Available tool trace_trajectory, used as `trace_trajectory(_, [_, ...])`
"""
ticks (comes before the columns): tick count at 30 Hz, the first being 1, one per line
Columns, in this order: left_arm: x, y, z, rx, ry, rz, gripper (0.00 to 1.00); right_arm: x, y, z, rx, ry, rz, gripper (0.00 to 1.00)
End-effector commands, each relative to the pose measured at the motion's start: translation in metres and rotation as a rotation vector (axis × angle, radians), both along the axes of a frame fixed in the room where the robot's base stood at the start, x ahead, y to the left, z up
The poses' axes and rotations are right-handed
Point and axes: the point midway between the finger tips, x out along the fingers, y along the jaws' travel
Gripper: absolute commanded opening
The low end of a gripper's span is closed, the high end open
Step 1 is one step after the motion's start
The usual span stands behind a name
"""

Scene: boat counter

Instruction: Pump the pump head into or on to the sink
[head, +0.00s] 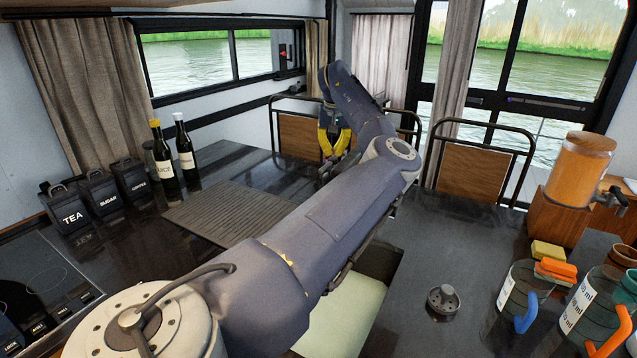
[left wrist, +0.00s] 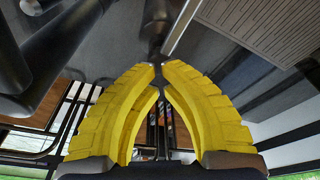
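My left gripper (head: 333,152) has yellow fingers and points down at the far end of the dark counter, beyond the ribbed mat. In the left wrist view its fingertips (left wrist: 160,66) come together, with at most a narrow gap. A dark, slim thing (left wrist: 157,35) shows just beyond the tips; I cannot tell whether it is the pump head or whether they touch it. A small round grey metal piece (head: 443,301) with holes and a knob sits on the right-hand counter, far from the gripper. No sink can be made out for certain. My right gripper is not in view.
A ribbed mat (head: 232,210), two bottles (head: 160,155) and black canisters (head: 68,208) stand left. Measuring jugs (head: 516,295), a yellow sponge (head: 547,251) and an amber dispenser (head: 568,170) are right. Chairs (head: 476,165) line the back. The right counter's middle is clear.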

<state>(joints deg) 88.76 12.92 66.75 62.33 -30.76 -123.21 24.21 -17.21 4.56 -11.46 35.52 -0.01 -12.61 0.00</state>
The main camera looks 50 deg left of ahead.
Motion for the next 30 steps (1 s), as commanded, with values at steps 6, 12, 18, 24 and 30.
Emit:
trace_trajectory(6, [0.000, 0.000, -0.007, 0.000, 0.002, -0.001, 0.00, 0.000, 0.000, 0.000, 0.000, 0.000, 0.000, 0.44])
trace_trajectory(12, [0.000, 0.000, -0.013, 0.000, 0.002, -0.002, 0.00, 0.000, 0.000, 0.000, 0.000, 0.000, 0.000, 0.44])
trace_trajectory(18, [0.000, 0.000, -0.019, 0.000, 0.000, -0.002, 0.00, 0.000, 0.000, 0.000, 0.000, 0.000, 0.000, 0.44])
trace_trajectory(24, [0.000, 0.000, -0.025, -0.001, 0.001, -0.001, 0.00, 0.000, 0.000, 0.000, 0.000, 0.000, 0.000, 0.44])
trace_trajectory(30, [0.000, -0.001, -0.031, -0.001, 0.002, -0.001, 0.00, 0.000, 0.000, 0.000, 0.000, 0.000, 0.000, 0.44])
